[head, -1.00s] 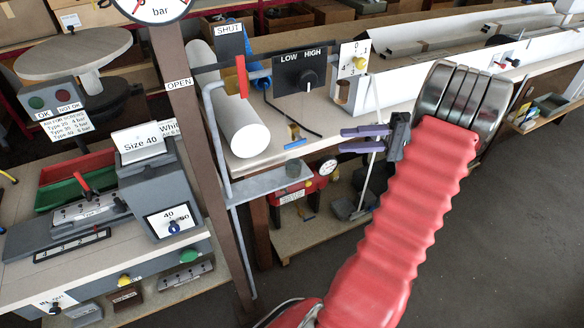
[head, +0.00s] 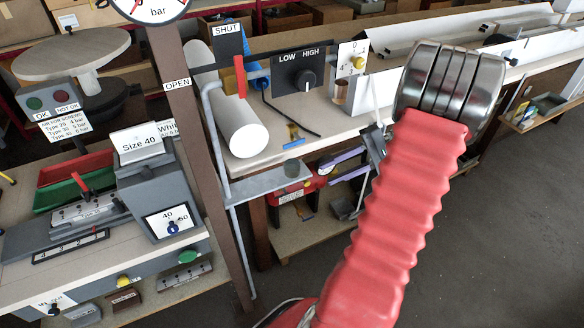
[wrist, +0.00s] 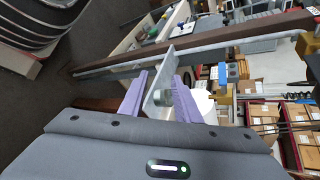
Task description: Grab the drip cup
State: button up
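A small grey-green cup (head: 291,168), which looks like the drip cup, stands on a narrow grey shelf (head: 262,186) near the post. My gripper (head: 334,168) is to the right of the cup, near its height, with its purple fingers pointing left towards it. The fingers are apart with nothing held. In the wrist view my gripper (wrist: 161,76) is open, and the greenish cup (wrist: 166,97) shows between the fingers, beside the grey shelf (wrist: 159,92). A gap shows between fingertips and cup in the head view.
A white roll (head: 240,130) lies on the bench above the shelf. A brown post (head: 205,165) stands left of the shelf. A red device with a gauge (head: 305,187) sits behind and below. A copper-coloured cylinder (head: 340,91) is near the dial panel.

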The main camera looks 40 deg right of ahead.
jog(key=a+r+n+h, duration=0.3)
jog(key=a+r+n, duration=0.1)
jog(key=a, duration=0.7)
jog(key=a+r+n+g+h, duration=0.1)
jog(key=a+r+n+h, duration=0.3)
jog(key=a, duration=0.7)
jog(key=a+r+n+h, duration=0.3)
jog(key=a+r+n, duration=0.1)
jog(key=a, duration=0.8)
jog(key=shift+s+g+h, duration=0.3)
jog(key=shift+o, duration=0.2)
